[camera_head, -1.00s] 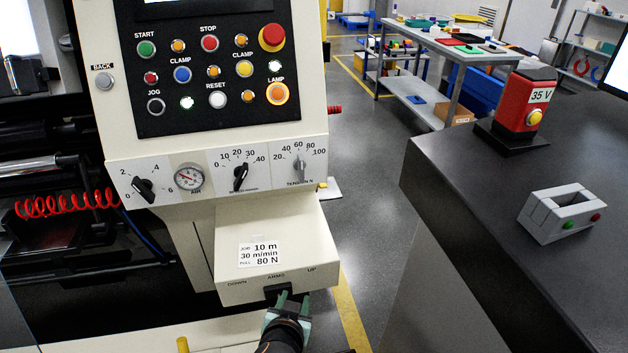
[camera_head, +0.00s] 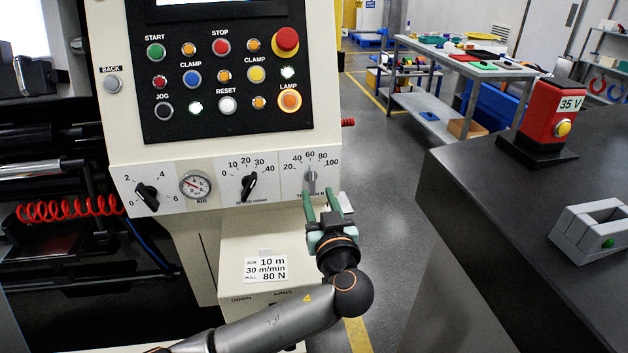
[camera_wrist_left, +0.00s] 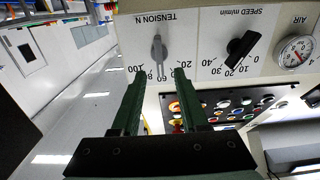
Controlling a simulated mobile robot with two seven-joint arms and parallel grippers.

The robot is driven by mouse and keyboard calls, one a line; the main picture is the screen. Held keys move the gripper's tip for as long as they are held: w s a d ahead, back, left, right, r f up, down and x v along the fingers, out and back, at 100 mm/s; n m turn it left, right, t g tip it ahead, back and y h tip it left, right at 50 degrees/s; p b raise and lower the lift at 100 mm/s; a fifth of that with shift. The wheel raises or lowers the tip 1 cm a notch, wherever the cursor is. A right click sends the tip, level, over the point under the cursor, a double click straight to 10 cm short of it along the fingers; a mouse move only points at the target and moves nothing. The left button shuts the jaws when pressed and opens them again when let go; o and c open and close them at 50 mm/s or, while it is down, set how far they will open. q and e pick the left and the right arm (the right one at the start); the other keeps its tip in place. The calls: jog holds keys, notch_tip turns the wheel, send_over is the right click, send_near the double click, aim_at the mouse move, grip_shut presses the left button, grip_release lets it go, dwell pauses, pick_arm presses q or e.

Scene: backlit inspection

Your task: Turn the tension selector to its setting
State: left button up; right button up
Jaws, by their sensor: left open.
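The tension selector (camera_head: 311,179) is a grey knob on the white scale plate marked 20 to 100, labelled TENSION N. Its pointer is at about 60; it also shows in the left wrist view (camera_wrist_left: 158,48). My left gripper (camera_head: 321,199) is open, its green fingers just below the selector in the head view. A job card (camera_head: 266,269) reads 10 m, 30 m/min, pull 80 N. My right gripper is not in view.
The black speed knob (camera_head: 248,187), air gauge (camera_head: 195,185) and another black knob (camera_head: 147,196) sit left of the selector. The button panel (camera_head: 225,75) is above. A dark table (camera_head: 480,200) stands at right, with open floor between.

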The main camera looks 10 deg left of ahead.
aim_at(313, 182)
pick_arm(q)
jog(key=x, duration=0.6)
grip_shut()
jog(key=shift+f, duration=0.1)
dwell(0.5)
